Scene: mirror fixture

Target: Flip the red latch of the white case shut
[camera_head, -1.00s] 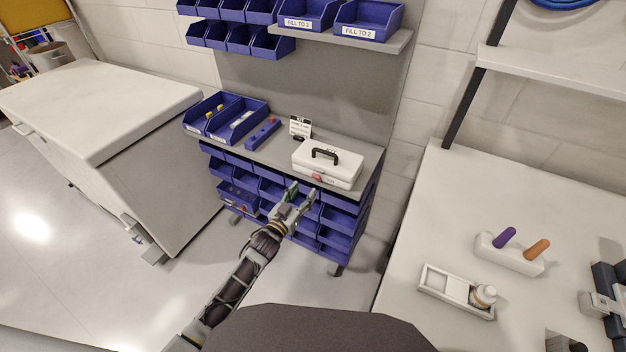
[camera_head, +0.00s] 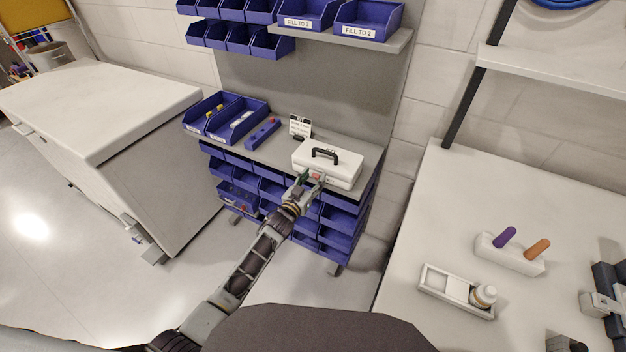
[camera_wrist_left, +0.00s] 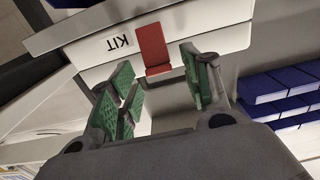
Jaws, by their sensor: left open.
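The white case (camera_head: 340,170) with a black handle sits on the grey shelf of the bin rack in the head view. Its front shows in the left wrist view (camera_wrist_left: 210,40), with the word KIT upside down. The red latch (camera_wrist_left: 153,46) is on that front, between my green-padded fingers in the picture. It shows small in the head view (camera_head: 316,176), beside the fingertips. My left gripper (camera_head: 311,178) is open in front of the case; it also shows in the left wrist view (camera_wrist_left: 160,82). Contact with the latch cannot be told. My right gripper is not in view.
Blue bins (camera_head: 237,118) and a blue holder (camera_head: 262,133) stand left of the case, with a small sign (camera_head: 300,126) behind. More blue bins (camera_head: 335,219) hang below the shelf edge. A white table (camera_head: 415,235) is at the right.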

